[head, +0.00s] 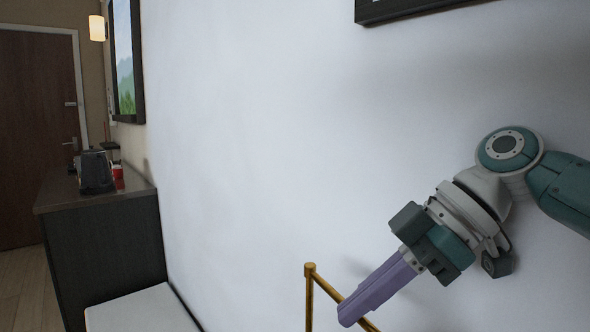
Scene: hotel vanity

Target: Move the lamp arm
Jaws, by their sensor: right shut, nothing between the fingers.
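The brass lamp arm (326,288) shows at the bottom of the head view, in front of the white wall. It has an upright post with a small knob on top and a thin bar sloping down to the right. My right gripper (348,315) reaches in from the right with its purple fingers shut and empty. The fingers cross in front of the sloping bar and hide part of it. I cannot tell whether they touch it. The lower part of the lamp is cut off by the frame. My left gripper is not in view.
A dark cabinet (105,250) stands at the left, with a dark kettle-like appliance (95,173) and a red item (118,177) on top. A white surface (140,312) lies at the lower left. A framed picture (385,12) hangs above. The wall between is bare.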

